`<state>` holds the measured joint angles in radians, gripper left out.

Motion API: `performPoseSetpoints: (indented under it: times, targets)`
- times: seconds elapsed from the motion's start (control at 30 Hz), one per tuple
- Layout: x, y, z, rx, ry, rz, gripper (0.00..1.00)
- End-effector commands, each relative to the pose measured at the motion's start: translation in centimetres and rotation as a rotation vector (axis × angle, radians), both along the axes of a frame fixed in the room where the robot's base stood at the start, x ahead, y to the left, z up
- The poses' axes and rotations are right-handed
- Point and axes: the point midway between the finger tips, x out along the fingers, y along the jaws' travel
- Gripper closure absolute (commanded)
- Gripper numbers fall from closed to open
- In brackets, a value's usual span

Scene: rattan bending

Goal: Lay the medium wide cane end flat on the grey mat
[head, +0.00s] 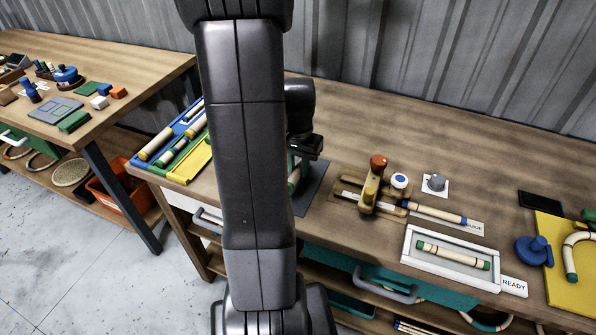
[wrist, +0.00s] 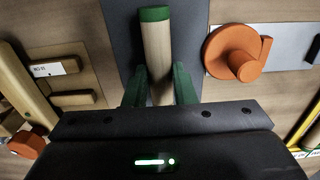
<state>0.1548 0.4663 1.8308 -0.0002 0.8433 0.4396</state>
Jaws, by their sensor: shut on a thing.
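My gripper (wrist: 160,88) is shut on a pale cane end with a green tip (wrist: 157,48); its dark green fingers stand on both sides of the cane. In the head view my gripper (head: 304,148) is behind my arm, over the grey mat (head: 314,192), and only a small part of the cane (head: 294,178) shows. In the wrist view the grey mat (wrist: 121,30) lies behind the cane. I cannot tell whether the cane touches the mat.
Left of my arm, a blue tray (head: 140,163) holds several canes. To the right are a wooden jig (head: 370,195), a blue-tipped cane (head: 438,214) and a white tray (head: 407,254) with a green-tipped cane. An orange knob (wrist: 238,52) is close right of the mat in the wrist view.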

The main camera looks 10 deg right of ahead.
Motion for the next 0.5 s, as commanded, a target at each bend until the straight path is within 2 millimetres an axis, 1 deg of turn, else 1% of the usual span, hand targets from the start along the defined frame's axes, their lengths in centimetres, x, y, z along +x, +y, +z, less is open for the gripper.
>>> performPoseSetpoints:
  times: [0.03,0.17,0.5]
  targets:
    - [-0.1,0.0,-0.9,0.0,0.006,0.0,0.98]
    - [0.0,0.0,-2.2,0.001,0.003,0.0,0.98]
    - [0.0,0.0,-2.5,0.001,0.001,0.0,0.98]
